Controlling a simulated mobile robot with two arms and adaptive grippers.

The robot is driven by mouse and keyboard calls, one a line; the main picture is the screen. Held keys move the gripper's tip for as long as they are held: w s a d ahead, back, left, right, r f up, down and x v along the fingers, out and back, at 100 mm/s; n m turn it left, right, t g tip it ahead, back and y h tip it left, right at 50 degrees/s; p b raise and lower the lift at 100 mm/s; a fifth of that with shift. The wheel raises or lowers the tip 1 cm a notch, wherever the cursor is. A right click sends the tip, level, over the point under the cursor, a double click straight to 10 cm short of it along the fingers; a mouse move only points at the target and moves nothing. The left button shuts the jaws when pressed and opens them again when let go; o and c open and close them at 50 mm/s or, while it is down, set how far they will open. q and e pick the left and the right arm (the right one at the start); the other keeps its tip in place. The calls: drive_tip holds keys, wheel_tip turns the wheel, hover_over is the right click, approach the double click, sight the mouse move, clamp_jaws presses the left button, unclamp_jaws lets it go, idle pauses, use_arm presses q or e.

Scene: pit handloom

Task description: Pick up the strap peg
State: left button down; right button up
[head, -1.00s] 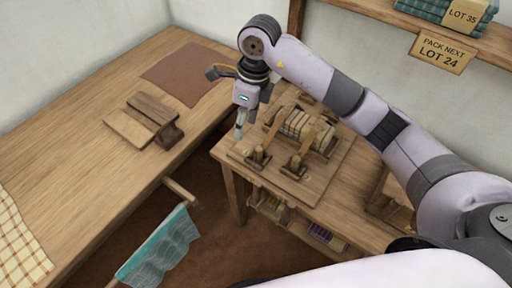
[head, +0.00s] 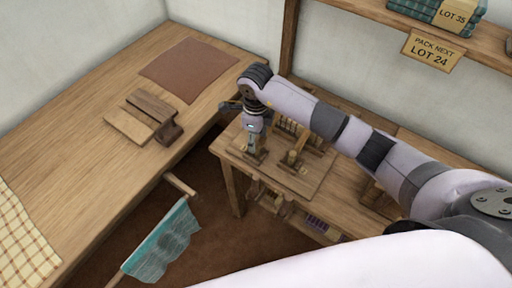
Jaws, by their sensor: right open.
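A wooden board (head: 305,183) lies on the small bench and carries two short upright pegs on blocks. My right gripper (head: 252,148) is open and points down at the left peg (head: 258,156), partly hiding it. I cannot tell whether the fingers are around this peg or just in front of it. The other peg (head: 293,159) stands to the right, clear of the gripper. Which peg is the strap peg is not plain. My left gripper is not in view.
A wooden rack (head: 313,134) stands behind the pegs, partly hidden by my right arm. The large table (head: 85,165) at left holds wooden blocks (head: 150,110) and a brown mat (head: 190,63). A teal cloth (head: 163,243) hangs on a rod over the floor gap.

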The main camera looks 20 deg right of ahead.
wheel_tip(320, 180, down, 4)
drive_tip(key=shift+r+p, duration=0.15)
drive_tip(key=shift+p, duration=0.6)
drive_tip(key=shift+d+f, duration=0.1)
drive_tip(key=shift+f, duration=0.5)
drive_tip(key=shift+c, duration=0.4)
drive_tip(key=c, duration=1)
